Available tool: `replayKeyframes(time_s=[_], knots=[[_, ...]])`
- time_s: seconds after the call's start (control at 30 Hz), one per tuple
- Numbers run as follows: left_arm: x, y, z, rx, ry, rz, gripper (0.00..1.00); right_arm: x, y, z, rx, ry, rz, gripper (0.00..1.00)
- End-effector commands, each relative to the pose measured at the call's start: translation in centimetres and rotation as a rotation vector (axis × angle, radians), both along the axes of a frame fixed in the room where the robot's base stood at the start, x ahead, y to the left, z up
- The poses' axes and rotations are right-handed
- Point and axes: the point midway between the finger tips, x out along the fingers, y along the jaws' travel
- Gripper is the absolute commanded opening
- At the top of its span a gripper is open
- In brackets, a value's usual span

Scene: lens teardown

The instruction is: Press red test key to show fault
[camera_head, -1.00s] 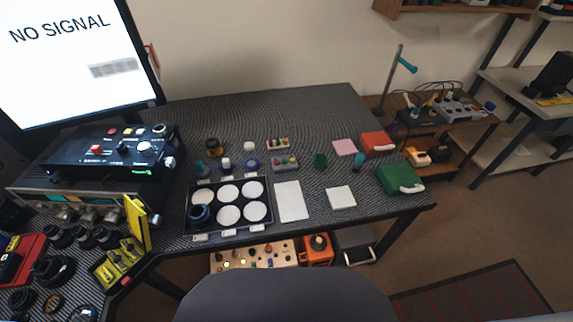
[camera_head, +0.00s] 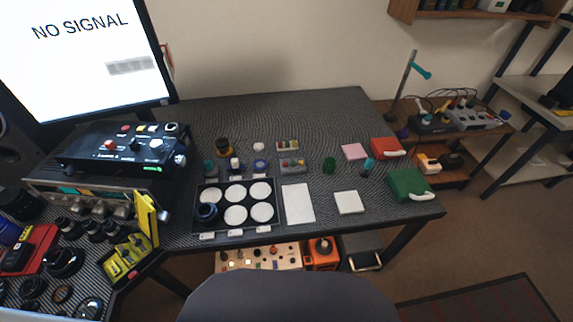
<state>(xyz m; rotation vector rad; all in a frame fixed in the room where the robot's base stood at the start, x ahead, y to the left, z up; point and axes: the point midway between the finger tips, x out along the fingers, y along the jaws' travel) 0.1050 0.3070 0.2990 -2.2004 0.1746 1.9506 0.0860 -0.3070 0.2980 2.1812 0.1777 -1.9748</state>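A black control box (camera_head: 130,148) stands on top of a grey instrument (camera_head: 95,190) on the left of the desk. Its top panel has a red key (camera_head: 124,129), a white knob and several other keys, and a small green light glows on its front. The monitor (camera_head: 88,55) behind it reads "NO SIGNAL" on a white screen. Neither of my grippers shows in the head view.
A black tray (camera_head: 195,222) with round white pads stands mid-desk, with small jars behind it. A yellow stand (camera_head: 145,222) and black lens parts (camera_head: 64,262) lie at the front left. Green (camera_head: 407,185) and red (camera_head: 384,147) cases are on the right. The desk's back is clear.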

Motion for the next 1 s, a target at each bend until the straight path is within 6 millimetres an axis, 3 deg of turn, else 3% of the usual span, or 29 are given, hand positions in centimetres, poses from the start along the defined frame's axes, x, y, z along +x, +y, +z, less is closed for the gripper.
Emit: replayKeyframes(time_s=[0.3, 0.63, 1.0], knots=[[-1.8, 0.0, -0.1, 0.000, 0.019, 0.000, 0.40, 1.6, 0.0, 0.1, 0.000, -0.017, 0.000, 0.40], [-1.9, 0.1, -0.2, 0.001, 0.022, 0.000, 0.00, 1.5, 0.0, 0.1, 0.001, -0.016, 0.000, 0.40], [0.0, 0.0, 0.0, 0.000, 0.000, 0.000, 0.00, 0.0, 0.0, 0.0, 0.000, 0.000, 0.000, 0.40]])
